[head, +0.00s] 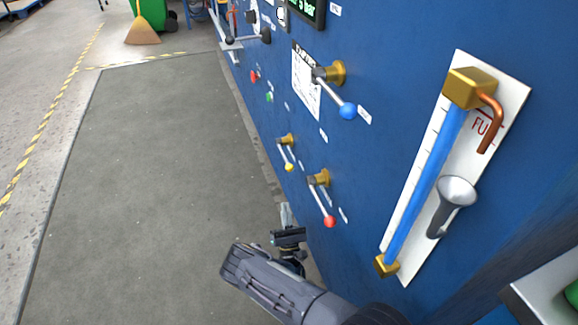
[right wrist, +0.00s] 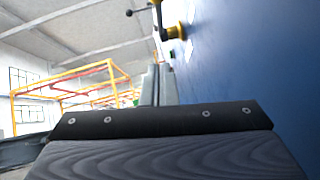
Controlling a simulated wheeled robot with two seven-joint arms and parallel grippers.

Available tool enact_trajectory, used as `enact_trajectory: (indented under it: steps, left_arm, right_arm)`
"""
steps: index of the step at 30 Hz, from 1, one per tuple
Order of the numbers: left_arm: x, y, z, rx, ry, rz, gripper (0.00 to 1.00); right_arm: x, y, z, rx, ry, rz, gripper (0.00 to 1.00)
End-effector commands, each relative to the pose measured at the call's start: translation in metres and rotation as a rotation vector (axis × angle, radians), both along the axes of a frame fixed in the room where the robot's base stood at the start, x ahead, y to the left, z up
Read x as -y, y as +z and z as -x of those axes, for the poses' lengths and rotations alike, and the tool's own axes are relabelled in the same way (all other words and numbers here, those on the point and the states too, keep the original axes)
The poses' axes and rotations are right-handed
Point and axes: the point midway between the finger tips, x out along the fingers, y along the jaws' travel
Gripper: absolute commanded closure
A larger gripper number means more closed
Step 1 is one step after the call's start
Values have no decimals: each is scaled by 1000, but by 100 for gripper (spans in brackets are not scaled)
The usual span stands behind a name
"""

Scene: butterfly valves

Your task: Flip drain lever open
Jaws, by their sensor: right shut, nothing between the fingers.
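Three levers with brass hubs stick out of the blue panel in the head view: one with a blue ball (head: 348,111), a smaller one with a yellow ball (head: 289,167), and one with a red ball (head: 330,221). Their small labels are too blurred to read, so I cannot tell which is the drain lever. All three handles slant down to the right. My right gripper (head: 286,213) is shut and empty, below the yellow ball and left of the red ball, apart from both. It also shows in the right wrist view (right wrist: 152,88). My left gripper is out of view.
The blue panel (head: 380,50) runs along my right. A gauge with a blue column (head: 428,180) and a grey funnel (head: 456,190) are mounted on it. Red (head: 254,76) and green (head: 269,97) buttons sit further along. The grey floor mat (head: 150,170) at left is clear.

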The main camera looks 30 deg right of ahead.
Motion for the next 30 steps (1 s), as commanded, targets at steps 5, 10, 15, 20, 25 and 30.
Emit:
enact_trajectory:
  steps: [5, 10, 15, 20, 25, 30]
  left_arm:
    - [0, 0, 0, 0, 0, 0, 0]
    - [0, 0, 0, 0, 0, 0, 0]
    - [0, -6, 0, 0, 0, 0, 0]
    - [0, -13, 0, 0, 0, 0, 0]
    - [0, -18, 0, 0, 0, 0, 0]
    - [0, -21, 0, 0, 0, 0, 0]
  right_arm:
    - [0, 1, -1, 0, 0, 0, 100]
    - [5, 12, -11, 2, 0, 0, 100]
    - [15, 34, -32, 5, -3, 0, 100]
    - [26, 58, -55, 5, -2, 0, 100]
    - [34, 84, -65, 2, -5, 2, 100]
    - [37, 103, -64, 1, -4, 1, 100]
